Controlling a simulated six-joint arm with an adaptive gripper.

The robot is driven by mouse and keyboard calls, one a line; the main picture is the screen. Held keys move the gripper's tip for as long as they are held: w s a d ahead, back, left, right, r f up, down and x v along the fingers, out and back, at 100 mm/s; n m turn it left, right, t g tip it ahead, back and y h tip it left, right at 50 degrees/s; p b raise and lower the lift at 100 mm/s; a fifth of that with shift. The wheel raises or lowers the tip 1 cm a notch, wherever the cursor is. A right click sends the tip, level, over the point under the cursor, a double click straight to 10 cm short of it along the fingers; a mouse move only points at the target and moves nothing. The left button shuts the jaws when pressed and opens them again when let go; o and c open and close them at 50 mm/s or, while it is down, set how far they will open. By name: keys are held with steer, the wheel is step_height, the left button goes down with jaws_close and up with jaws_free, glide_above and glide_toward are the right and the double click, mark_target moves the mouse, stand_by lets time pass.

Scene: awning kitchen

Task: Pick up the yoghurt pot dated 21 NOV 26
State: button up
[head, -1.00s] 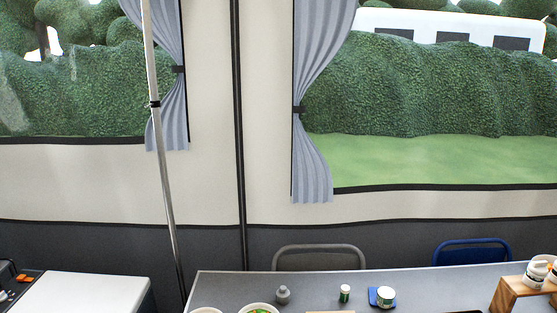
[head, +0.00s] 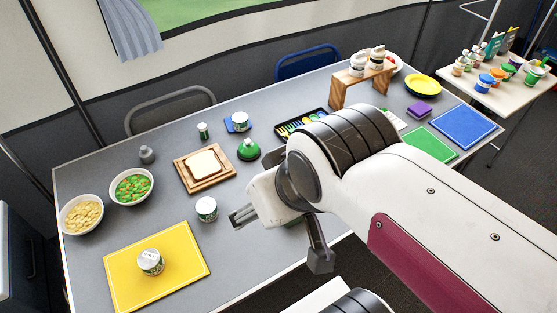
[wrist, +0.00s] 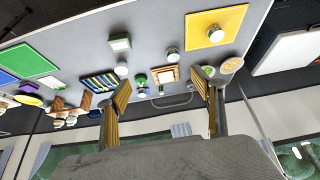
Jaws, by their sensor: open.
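Several small white pots with green labels are in view, and their dates are too small to read. One pot (head: 150,263) stands on a yellow board (head: 190,280) at the front left; it also shows in the wrist view (wrist: 214,33). Another pot (head: 206,209) stands on the bare grey table, left of my gripper. A third pot (head: 239,121) stands on a blue coaster farther back. The wrist view shows one more whitish pot (wrist: 121,69) near the paint set. My gripper (head: 240,216) is open and empty above the table, its fingers apart in the wrist view (wrist: 163,90).
A sandwich board (head: 184,178), two food bowls (head: 132,187) and a green domed object (head: 248,150) stand around the pots. A wooden stand (head: 345,82) is at the back. My arm hides part of the right side. The table between the yellow board and my gripper has free room.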

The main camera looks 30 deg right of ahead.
steer(key=w+a+r+m+t+y, duration=0.15)
steer(key=w+a, duration=0.25)
steer(key=w, duration=0.7)
steer(key=w+d+f+m+t+h, duration=0.1)
steer(key=w+f+m, duration=0.2)
steer(key=w, duration=0.8)
steer(key=w+f+m+t+h, duration=0.1)
steer(key=w+f+m+t, duration=0.2)
steer(key=w, duration=0.8)
steer(key=w+d+f+m+g+h, duration=0.1)
steer(key=w+d+f+m+h, duration=0.15)
steer(key=d+f, duration=0.35)
steer(key=w+d+f+m+g+h, duration=0.2)
steer(key=d+f+h, duration=0.1)
steer(key=f, duration=0.4)
steer(key=s+d+f+m+g+h, duration=0.1)
steer(key=s+d+f+h, duration=0.1)
steer(key=s+d+f, duration=0.1)
steer(key=s+d+f+m+g+h, duration=0.1)
steer(key=s+d+f+g+h, duration=0.1)
steer(key=f, duration=0.3)
steer(key=s+d+f+m+g+h, duration=0.1)
steer(key=s+d+f+g+h, duration=0.1)
steer(key=s+d+f, duration=0.2)
steer(key=shift+s+d+f+h, duration=0.3)
steer(key=shift+s+f+h, duration=0.1)
steer(key=shift+f, duration=0.2)
steer(key=shift+s+d+f, duration=0.15)
steer(key=shift+s, duration=0.2)
